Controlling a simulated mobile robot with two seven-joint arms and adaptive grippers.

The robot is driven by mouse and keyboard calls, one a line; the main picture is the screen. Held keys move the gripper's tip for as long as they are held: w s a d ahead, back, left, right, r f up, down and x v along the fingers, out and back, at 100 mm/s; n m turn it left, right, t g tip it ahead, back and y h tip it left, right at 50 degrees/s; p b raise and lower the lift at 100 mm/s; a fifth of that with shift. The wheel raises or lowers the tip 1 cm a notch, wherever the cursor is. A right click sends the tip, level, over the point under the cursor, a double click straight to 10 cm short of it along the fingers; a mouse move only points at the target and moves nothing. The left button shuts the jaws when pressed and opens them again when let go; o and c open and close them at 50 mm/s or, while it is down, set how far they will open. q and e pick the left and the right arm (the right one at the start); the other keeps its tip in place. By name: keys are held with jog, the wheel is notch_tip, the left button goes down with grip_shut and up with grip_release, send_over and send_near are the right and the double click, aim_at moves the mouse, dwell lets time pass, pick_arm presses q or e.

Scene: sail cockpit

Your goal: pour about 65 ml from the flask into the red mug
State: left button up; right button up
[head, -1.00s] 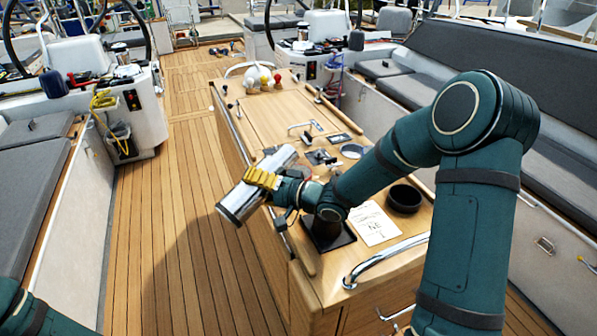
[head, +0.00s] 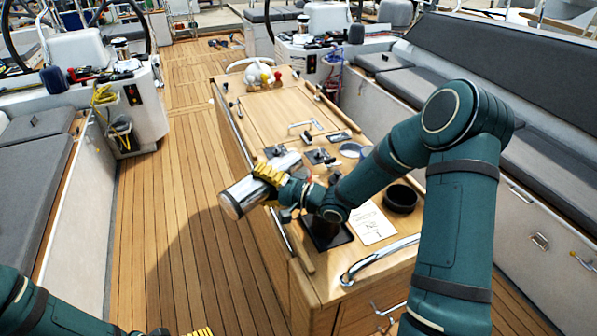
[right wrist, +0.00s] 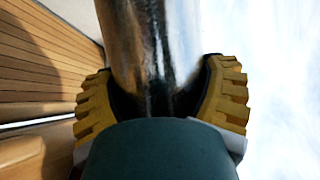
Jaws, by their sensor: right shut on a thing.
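My right gripper (head: 267,175) is shut on the flask, a shiny steel cylinder (head: 241,197), and holds it tilted over the left edge of the wooden cockpit table (head: 270,115). Its lower end points left and toward me, beyond the table edge above the deck. In the right wrist view the flask (right wrist: 150,45) stands between the two yellow finger pads.
The table holds a dark round bowl (head: 401,199), a paper card (head: 371,224), a black square pad (head: 325,240) and a steel rail (head: 378,259). The teak deck (head: 165,200) at left is clear.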

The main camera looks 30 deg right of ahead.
jog(key=shift+r, duration=0.1)
jog(key=shift+d+r+m+p, duration=0.1)
jog(key=shift+r+m+p, duration=0.2)
jog(key=shift+p, duration=0.1)
jog(key=shift+r+m+p, duration=0.3)
jog(key=shift+p, duration=0.2)
jog(key=shift+s+a, duration=0.1)
jog(key=shift+a, duration=0.2)
jog(key=shift+s+a, duration=0.1)
jog(key=shift+a, duration=0.1)
jog(key=shift+a+r+t+p, duration=0.1)
jog(key=shift+r+t+p, duration=0.2)
jog(key=shift+p, duration=0.05)
dwell(1.4)
